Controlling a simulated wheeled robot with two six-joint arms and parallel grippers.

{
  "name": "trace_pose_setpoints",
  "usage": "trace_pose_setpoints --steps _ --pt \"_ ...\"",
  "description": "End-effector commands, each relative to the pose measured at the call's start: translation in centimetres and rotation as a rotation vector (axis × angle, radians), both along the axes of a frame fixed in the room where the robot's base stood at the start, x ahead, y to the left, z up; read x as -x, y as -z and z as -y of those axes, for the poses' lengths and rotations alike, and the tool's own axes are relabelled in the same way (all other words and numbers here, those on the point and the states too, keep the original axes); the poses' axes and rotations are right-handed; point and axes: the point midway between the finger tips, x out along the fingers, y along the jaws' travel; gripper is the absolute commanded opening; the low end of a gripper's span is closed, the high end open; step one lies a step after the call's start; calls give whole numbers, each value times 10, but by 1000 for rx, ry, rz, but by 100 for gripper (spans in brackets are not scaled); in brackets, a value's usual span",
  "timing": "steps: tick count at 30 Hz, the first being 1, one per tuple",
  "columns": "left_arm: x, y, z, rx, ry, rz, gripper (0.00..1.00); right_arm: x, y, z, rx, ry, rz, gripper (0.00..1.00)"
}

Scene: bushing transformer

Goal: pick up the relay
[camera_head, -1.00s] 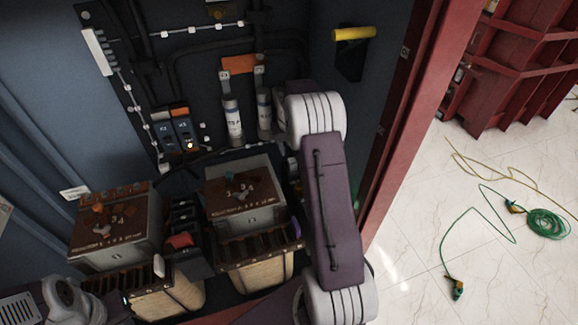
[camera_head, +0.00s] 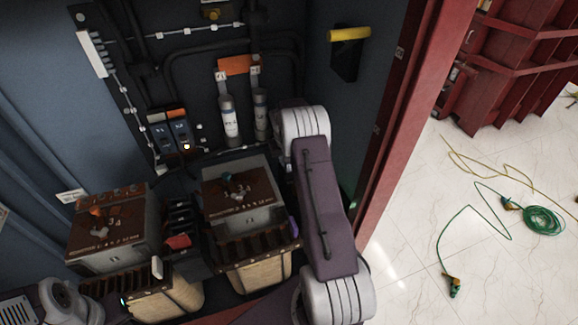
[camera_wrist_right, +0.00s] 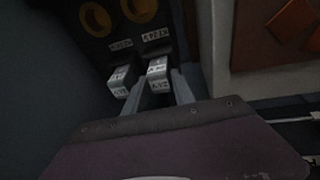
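In the right wrist view, two pale grey blocks with printed labels stand side by side, a left block (camera_wrist_right: 120,81) and a right block (camera_wrist_right: 158,74). They look like the relays, though the print is too blurred to read fully. My right gripper (camera_wrist_right: 160,88) has its two grey fingers apart, one on each side of the right block. Dark space shows between the fingers below it; I cannot tell whether they touch it. In the head view my own arm hides this gripper and the blocks. My left gripper is not clearly visible; only part of its arm shows at the bottom left.
Two transformer-like boxes, left (camera_head: 110,225) and right (camera_head: 240,195), fill the cabinet floor. Blue switch modules (camera_head: 175,135) and white cylinders (camera_head: 230,122) line the back panel. A red frame (camera_head: 395,130) bounds the right. Green cable (camera_head: 543,219) lies on open floor.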

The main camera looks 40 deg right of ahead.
Motion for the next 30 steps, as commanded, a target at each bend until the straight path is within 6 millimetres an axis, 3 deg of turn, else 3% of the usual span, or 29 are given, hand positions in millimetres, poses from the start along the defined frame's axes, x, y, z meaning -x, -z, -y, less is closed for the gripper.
trace_pose_setpoints --steps 1,3,16,20,24,30 --pt "0 0 0 0 0 0 0 0 0 0 0 0 0 14" --pt "0 0 0 0 0 0 0 0 0 0 0 0 0 0" --pt "0 0 0 0 0 0 0 0 -2 0 1 0 0 0" --pt "0 0 0 0 0 0 0 0 -16 1 3 0 2 0" --pt "0 0 0 0 0 0 0 -1 -44 1 2 1 5 0" --pt "0 6 0 0 0 0 0 44 -68 17 2 4 2 0"
